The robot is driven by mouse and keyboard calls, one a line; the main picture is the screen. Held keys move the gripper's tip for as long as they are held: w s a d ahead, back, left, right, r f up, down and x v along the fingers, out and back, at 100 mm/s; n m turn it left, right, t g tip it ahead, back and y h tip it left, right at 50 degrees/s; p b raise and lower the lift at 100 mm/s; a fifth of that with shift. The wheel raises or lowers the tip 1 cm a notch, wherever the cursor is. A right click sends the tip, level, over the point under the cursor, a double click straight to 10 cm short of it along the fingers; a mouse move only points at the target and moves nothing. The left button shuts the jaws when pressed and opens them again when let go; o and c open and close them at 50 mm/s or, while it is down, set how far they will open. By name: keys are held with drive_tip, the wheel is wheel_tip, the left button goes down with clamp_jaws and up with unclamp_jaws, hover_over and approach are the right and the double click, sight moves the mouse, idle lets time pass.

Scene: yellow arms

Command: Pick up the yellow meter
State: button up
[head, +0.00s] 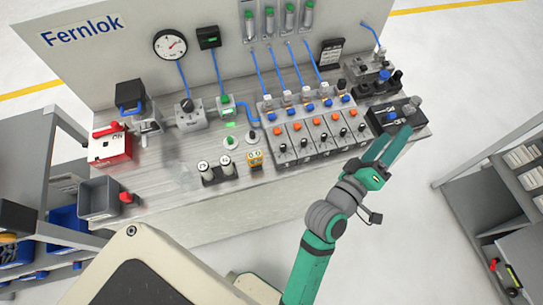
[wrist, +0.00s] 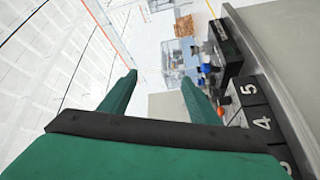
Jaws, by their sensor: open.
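The yellow meter (head: 255,159) is a small boxy thing standing near the front edge of the bench, left of the row of numbered valve modules. It does not show in the wrist view. My gripper (head: 399,140) is at the right end of the bench, well to the right of the meter, raised and pointing up and away. In the wrist view its two green fingers (wrist: 157,92) are spread apart with nothing between them.
The valve modules (head: 316,132) with blue hoses fill the middle of the bench (head: 165,178). A red box (head: 110,146) and grey bin (head: 99,198) are at the left. A black block (head: 392,117) is near my gripper.

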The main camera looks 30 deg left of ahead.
drive_tip(key=w+r+m+g+h, duration=0.4)
drive_tip(key=r+h, duration=0.3)
drive_tip(key=r, duration=0.4)
drive_tip(key=n+g+y, duration=0.2)
drive_tip(key=g+y, duration=0.8)
drive_tip(key=g, duration=0.5)
hover_over(254, 155)
drive_tip(key=f, duration=0.9)
drive_tip(key=shift+w+f, duration=0.4)
drive_tip(key=shift+s+a+f, duration=0.2)
drive_tip(key=shift+s, duration=0.05)
drive_tip(key=shift+s+d+f, duration=0.1)
drive_tip(key=shift+f, duration=2.5)
drive_tip(key=shift+d+f, duration=0.1)
drive_tip(key=shift+f, duration=2.5)
drive_tip(key=c, duration=1.1)
